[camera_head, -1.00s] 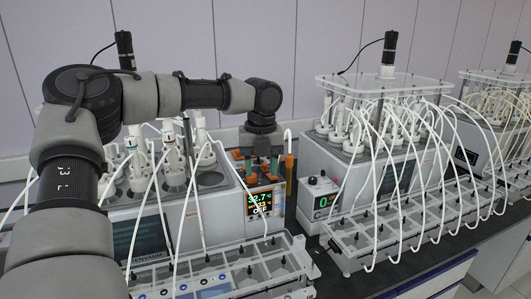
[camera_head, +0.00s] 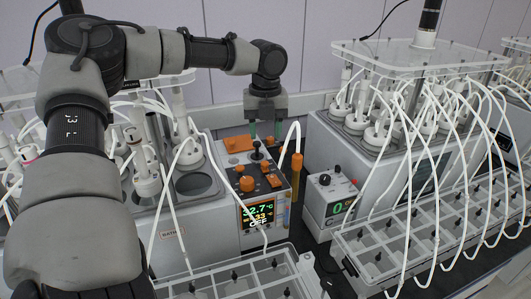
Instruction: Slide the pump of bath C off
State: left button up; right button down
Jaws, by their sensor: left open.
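My left gripper (camera_head: 265,132) points down, open and empty, over the back part of a water bath's control head (camera_head: 218,158). The head has orange pieces on top, a black upright lever (camera_head: 257,153) and orange knobs, one of them (camera_head: 247,184) near the front. A lit display (camera_head: 258,218) on its front reads about 32.7 and OFF. The fingertips are near the rear orange pieces; I cannot tell whether they touch. Which control is the pump's, and the bath's letter, I cannot read. My right gripper is not in view.
White bottles with tubes (camera_head: 145,180) stand in the bath at left. A small grey box with a green display (camera_head: 328,198) stands right of the head, near an orange-capped tube (camera_head: 297,168). A second bath (camera_head: 385,165) and clear racks (camera_head: 430,235) with looping tubes fill the right.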

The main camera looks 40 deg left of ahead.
aim_at(265, 162)
pick_arm(q)
jog(key=f, duration=0.3)
jog(key=f+p, duration=0.1)
jog(key=f, duration=0.1)
jog(key=shift+w+a+f, duration=0.1)
jog(key=shift+a+f, duration=0.15)
notch_tip(265, 162, down, 3)
jog(key=shift+w+r, duration=0.1)
jog(key=shift+f, duration=0.2)
jog(key=shift+c, duration=1)
grip_shut()
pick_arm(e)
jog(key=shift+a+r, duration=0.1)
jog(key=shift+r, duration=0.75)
